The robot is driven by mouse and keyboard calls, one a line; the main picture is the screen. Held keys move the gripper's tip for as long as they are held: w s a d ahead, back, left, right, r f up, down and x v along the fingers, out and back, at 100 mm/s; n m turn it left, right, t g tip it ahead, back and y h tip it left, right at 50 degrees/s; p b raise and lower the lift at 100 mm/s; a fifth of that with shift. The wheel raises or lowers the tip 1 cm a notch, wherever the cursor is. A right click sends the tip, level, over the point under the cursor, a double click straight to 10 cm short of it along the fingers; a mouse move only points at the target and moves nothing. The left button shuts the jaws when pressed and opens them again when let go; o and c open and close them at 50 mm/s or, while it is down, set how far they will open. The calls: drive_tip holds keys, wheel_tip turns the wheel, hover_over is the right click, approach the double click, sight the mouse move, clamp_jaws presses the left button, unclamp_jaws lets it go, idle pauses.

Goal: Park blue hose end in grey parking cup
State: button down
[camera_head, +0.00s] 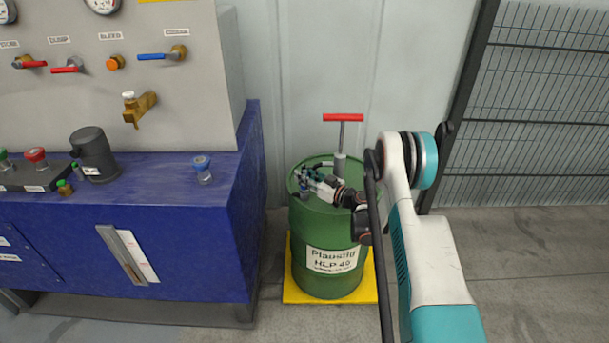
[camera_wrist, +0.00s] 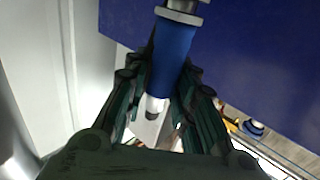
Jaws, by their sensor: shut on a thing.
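The blue hose end (camera_wrist: 175,50) is a blue sleeve with metal at both ends. It lies between the fingers of my gripper (camera_wrist: 166,75) in the wrist view, and the fingers are shut on it. In the head view my gripper (camera_head: 310,180) is over the top of the green drum, and the hose end is too small there to make out clearly. A dark grey cup-like vessel (camera_head: 94,155) with a white label stands on the blue bench, well left of my gripper. I cannot tell for certain whether it is the parking cup.
The green drum (camera_head: 328,230) stands on a yellow base (camera_head: 300,291), with a red-handled pump (camera_head: 343,117) at its back. The blue bench (camera_head: 150,185) carries a blue-capped jar (camera_head: 202,168) near its right end. A mesh fence (camera_head: 545,90) stands at right.

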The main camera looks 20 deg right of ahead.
drive_tip(key=shift+f, duration=0.3)
drive_tip(key=c, duration=1.2)
unclamp_jaws()
drive_tip(key=shift+c, duration=0.2)
drive_tip(key=v, duration=0.7)
drive_tip(key=shift+s+d, duration=0.15)
drive_tip(key=shift+s, duration=0.05)
